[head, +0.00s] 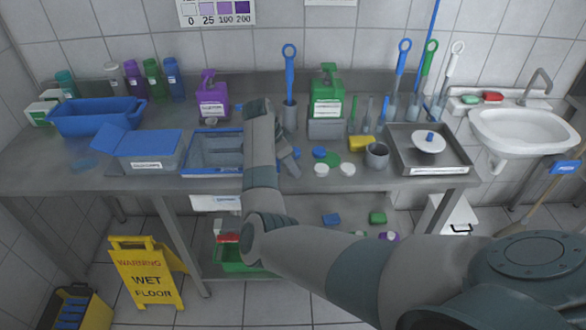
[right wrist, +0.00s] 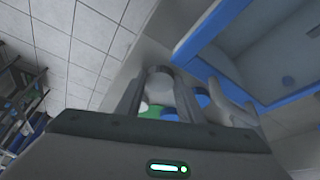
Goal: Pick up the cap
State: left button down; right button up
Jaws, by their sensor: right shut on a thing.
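My right gripper (head: 289,160) points down over the table between the open blue-rimmed tray and the loose caps. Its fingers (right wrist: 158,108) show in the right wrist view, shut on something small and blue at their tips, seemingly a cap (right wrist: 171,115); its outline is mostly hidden. In the head view a blue cap (head: 319,152), a green disc (head: 331,159) and two white caps (head: 321,169) (head: 347,169) lie just right of the gripper. My left gripper is not in view.
The blue-rimmed tray (head: 213,173) stands left of the gripper, beside a lidded blue box (head: 150,160). A grey cup (head: 377,161), yellow sponge (head: 359,143) and metal tray (head: 437,170) stand to the right. Spray bottles (head: 327,95) stand behind. The front table strip is clear.

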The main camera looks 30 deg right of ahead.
jog(key=shift+r, duration=0.1)
jog(key=shift+r+b, duration=0.35)
jog(key=shift+r, duration=0.1)
jog(key=r+b, duration=0.1)
jog(key=r, duration=0.2)
jog(key=shift+s+r, duration=0.1)
jog(key=shift+s, duration=0.1)
jog(key=s+d+r+b, duration=0.1)
jog(key=s+r+b, duration=0.2)
jog(key=s+r, duration=0.3)
jog(key=s, duration=0.5)
jog(key=shift+d+r, duration=0.3)
jog(key=shift+r, duration=0.1)
jog(key=shift+s, duration=0.1)
